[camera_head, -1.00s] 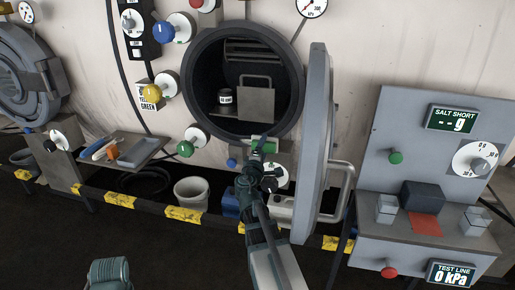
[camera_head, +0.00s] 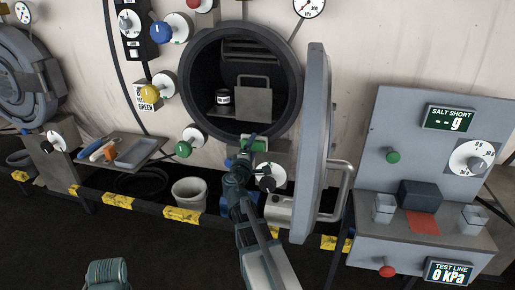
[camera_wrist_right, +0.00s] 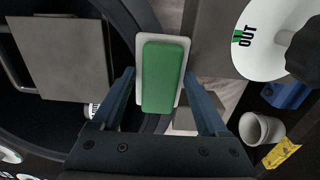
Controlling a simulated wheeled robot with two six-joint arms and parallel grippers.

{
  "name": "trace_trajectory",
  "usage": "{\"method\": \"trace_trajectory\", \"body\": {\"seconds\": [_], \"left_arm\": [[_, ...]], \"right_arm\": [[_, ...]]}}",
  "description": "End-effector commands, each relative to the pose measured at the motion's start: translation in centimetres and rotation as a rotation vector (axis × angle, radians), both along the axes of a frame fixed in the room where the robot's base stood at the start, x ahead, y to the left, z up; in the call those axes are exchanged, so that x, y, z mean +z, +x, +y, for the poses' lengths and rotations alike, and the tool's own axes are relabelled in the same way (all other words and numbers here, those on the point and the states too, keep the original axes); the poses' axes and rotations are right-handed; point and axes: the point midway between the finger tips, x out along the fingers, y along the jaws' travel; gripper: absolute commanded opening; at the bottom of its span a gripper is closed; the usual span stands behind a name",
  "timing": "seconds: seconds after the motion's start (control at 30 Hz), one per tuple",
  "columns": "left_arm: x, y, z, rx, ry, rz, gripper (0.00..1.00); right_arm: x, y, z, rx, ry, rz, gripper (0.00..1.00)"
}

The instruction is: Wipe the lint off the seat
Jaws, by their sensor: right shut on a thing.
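My right gripper (camera_head: 248,150) is shut on a green-and-white pad (camera_wrist_right: 162,75), which lies between the fingers in the right wrist view. In the head view the pad is partly hidden by the gripper, at the lower edge of the round vessel opening. The seat, a dark grey ring (camera_head: 186,88) around the opening, curves beside the pad in the wrist view (camera_wrist_right: 143,18). I cannot make out lint on it, nor whether the pad touches it.
The open grey door (camera_head: 314,140) stands close right of my right gripper, with a bar handle. A valve dial (camera_head: 270,177) sits just below the gripper. A bucket (camera_head: 189,192) stands lower left.

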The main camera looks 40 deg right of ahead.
Motion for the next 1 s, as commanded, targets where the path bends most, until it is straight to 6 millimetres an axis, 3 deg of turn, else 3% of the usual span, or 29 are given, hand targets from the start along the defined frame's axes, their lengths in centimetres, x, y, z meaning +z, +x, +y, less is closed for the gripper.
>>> {"method": "trace_trajectory", "body": {"seconds": [1.0], "left_arm": [[0.0, 0.0, 0.0, 0.0, 0.0, 0.0, 0.5]], "right_arm": [[0.0, 3.2, 2.9, 0.002, 0.0, 0.0, 0.32]]}}
